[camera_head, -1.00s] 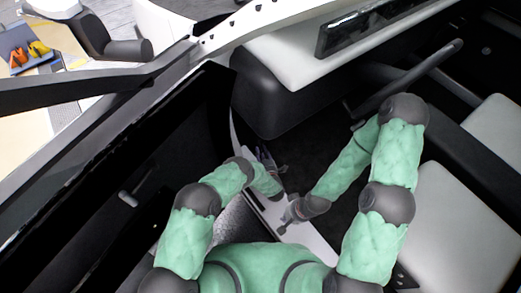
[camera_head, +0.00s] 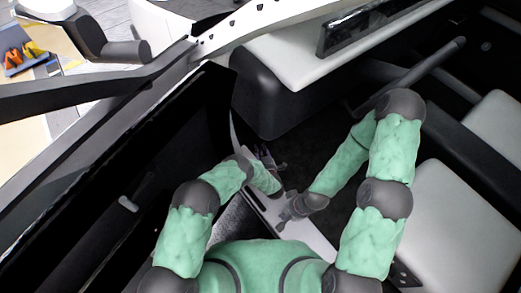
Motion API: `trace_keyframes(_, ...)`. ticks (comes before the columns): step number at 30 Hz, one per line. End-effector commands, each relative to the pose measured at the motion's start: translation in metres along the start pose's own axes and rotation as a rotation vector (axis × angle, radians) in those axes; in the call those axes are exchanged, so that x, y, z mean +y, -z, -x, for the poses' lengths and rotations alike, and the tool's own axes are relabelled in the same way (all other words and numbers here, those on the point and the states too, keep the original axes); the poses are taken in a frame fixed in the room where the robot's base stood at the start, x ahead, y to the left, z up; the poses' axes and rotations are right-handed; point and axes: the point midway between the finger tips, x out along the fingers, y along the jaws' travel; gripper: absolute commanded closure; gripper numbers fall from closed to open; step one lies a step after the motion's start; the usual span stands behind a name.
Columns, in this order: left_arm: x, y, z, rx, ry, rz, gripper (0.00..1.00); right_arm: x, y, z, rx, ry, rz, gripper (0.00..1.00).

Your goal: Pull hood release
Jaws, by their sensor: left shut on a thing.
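My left arm reaches in past the open car door and bends down into the footwell. My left gripper (camera_head: 267,158) is small and dark beside the lower dashboard, above the end of the green forearm. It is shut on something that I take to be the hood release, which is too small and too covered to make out. My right gripper (camera_head: 284,221) is lower, over the pale door sill (camera_head: 312,238), close to my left wrist. Its fingers are too small and dark to tell open from shut.
The dark open door (camera_head: 150,165) is on the left. The dashboard (camera_head: 290,60) overhangs the footwell. A pale seat (camera_head: 455,225) is at the right. A workbench (camera_head: 30,85) with orange and yellow things stands outside at the far left.

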Motion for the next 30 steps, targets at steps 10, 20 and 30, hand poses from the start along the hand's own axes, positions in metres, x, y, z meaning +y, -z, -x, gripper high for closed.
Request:
trace_keyframes(10,-0.002,-0.004,0.000,-0.013,0.008,0.000,0.49,0.000,0.000,-0.001,0.000,0.000,0.000,1.00)
trace_keyframes(20,0.001,-0.003,0.000,-0.009,0.008,0.000,0.49,0.000,0.000,0.000,0.000,0.000,0.000,1.00)
trace_keyframes(30,0.042,-0.007,0.005,-0.009,0.000,0.002,0.49,0.000,0.000,0.000,0.000,0.000,0.000,1.00)
